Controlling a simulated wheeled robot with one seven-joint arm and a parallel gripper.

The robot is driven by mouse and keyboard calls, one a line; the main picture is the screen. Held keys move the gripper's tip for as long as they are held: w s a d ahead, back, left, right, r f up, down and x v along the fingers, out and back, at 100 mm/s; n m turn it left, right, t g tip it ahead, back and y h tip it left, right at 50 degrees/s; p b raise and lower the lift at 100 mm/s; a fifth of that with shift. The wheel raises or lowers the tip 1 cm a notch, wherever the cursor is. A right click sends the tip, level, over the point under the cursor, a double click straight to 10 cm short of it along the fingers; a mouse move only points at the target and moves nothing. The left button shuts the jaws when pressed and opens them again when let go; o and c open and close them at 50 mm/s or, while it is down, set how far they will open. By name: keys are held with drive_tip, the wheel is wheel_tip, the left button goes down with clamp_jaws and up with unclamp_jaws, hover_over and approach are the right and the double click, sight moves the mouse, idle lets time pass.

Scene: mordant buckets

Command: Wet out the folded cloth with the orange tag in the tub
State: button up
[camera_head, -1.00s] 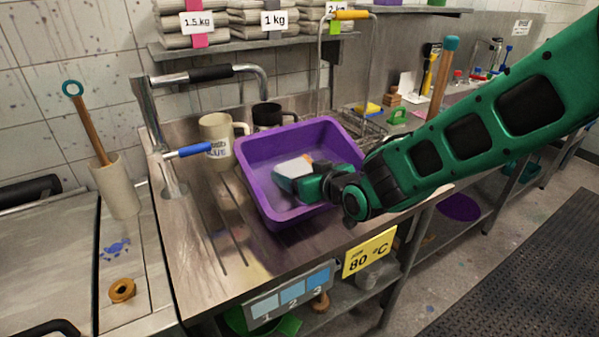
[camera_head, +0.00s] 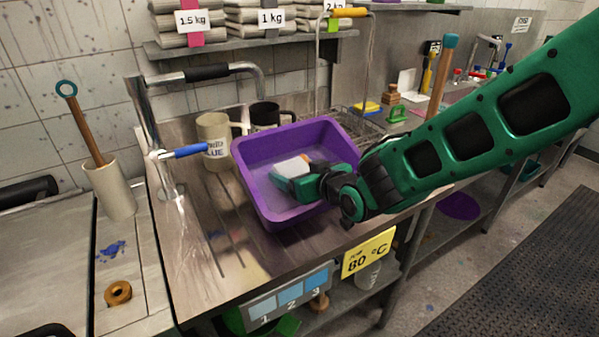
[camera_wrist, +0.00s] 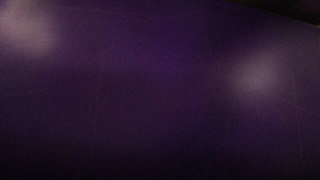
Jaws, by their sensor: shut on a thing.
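The purple tub (camera_head: 252,190) stands on the steel draining board under the tap. My gripper (camera_head: 287,176) reaches into the tub from the right and is shut on the folded cloth (camera_head: 291,166). The cloth looks white to pale grey, with a small bit of orange (camera_head: 306,157) at its far right edge. It is inside the tub's walls, low down. I cannot tell whether it touches the bottom or any liquid. The wrist view shows only a dark purple surface (camera_wrist: 160,90) with two soft highlights; neither cloth nor fingers show there.
A beige mug (camera_head: 214,140) and a dark mug (camera_head: 265,115) stand close behind the tub. A tap with a blue lever (camera_head: 190,151) is at its left. Folded cloth stacks (camera_head: 255,28) lie on the shelf above. The ribbed board (camera_head: 215,250) in front is clear.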

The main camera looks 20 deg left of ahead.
sight(301, 168)
drive_tip(key=shift+s+d+f+g+h, duration=0.15)
drive_tip(key=shift+d+f, duration=0.2)
drive_tip(key=shift+f, duration=0.3)
drive_tip(key=shift+s+d+f+g+h, duration=0.15)
drive_tip(key=shift+d+f, duration=0.2)
drive_tip(key=shift+f, duration=0.25)
drive_tip(key=shift+w+d+r, duration=0.1)
drive_tip(key=shift+w+r, duration=0.05)
drive_tip(key=shift+w+d+r, duration=0.1)
drive_tip(key=shift+w+r, duration=0.25)
drive_tip(key=shift+r, duration=0.5)
drive_tip(key=shift+s+a+r, duration=0.1)
drive_tip(key=shift+s+r, duration=0.05)
drive_tip(key=shift+r, duration=1.5)
drive_tip(key=shift+s+a+r, duration=0.1)
drive_tip(key=shift+r, duration=1.5)
drive_tip(key=shift+r, duration=2.5)
